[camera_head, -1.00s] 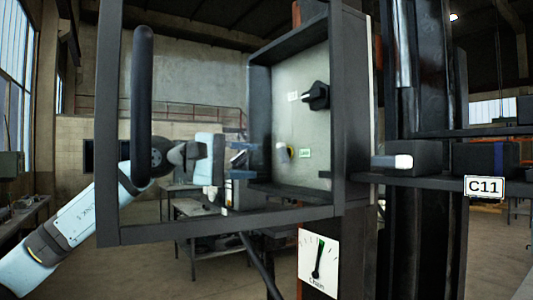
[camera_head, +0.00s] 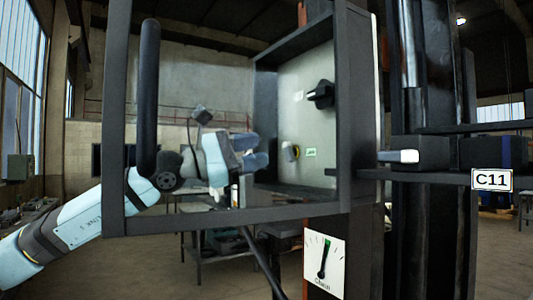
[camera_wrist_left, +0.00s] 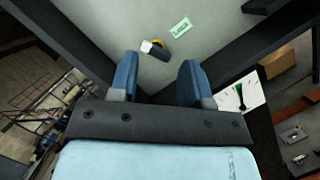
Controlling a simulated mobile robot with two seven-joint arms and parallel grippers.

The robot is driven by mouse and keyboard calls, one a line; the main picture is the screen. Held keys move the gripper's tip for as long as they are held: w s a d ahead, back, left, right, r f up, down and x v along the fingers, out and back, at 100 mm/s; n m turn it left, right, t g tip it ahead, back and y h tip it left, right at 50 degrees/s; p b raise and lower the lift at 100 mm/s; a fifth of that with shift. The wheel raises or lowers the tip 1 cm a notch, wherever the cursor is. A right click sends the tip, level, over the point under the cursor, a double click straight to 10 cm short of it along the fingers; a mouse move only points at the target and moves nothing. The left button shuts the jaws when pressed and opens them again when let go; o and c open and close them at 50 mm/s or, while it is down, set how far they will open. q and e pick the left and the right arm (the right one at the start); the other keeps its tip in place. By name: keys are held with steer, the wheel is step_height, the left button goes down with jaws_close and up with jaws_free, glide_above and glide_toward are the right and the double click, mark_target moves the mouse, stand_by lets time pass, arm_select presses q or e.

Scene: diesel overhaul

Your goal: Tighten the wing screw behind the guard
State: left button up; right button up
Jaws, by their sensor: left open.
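The wing screw (camera_head: 290,152) is a small pale and dark piece with a yellow patch behind it. It sits on the grey back panel (camera_head: 312,125) of an open dark box, beside a green label (camera_head: 310,152). It also shows in the left wrist view (camera_wrist_left: 157,48). The guard (camera_head: 115,130) is a dark frame with a black upright handle bar (camera_head: 145,100), in front of my left arm. My left gripper (camera_head: 259,152) is open and empty behind it, pointing at the panel. In the left wrist view the screw lies just beyond and between the blue fingertips (camera_wrist_left: 160,68), apart from them.
A black knob (camera_head: 320,95) is on the panel above the screw. The box's side wall (camera_head: 342,110) and bottom edge (camera_head: 290,190) bound the space. A gauge (camera_head: 324,262) hangs below. A dark block with a pale end (camera_head: 420,153) lies on the right, above the C11 sign (camera_head: 492,180).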

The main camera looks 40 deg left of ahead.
arm_select(q)
steer(key=w+n+t+y, duration=0.1)
steer(key=n+y, duration=0.1)
steer(key=n, duration=0.4)
steer(key=w+n+t+y+b, duration=0.1)
steer(key=n+y, duration=0.2)
steer(key=n, duration=0.4)
steer(key=w+d+n+t+y+b, duration=0.1)
steer(key=n+y, duration=0.1)
steer(key=n, duration=0.4)
steer(key=shift+w+n+t+y, duration=0.2)
steer(key=shift+n+t+y, duration=0.1)
steer(key=shift+t, duration=0.1)
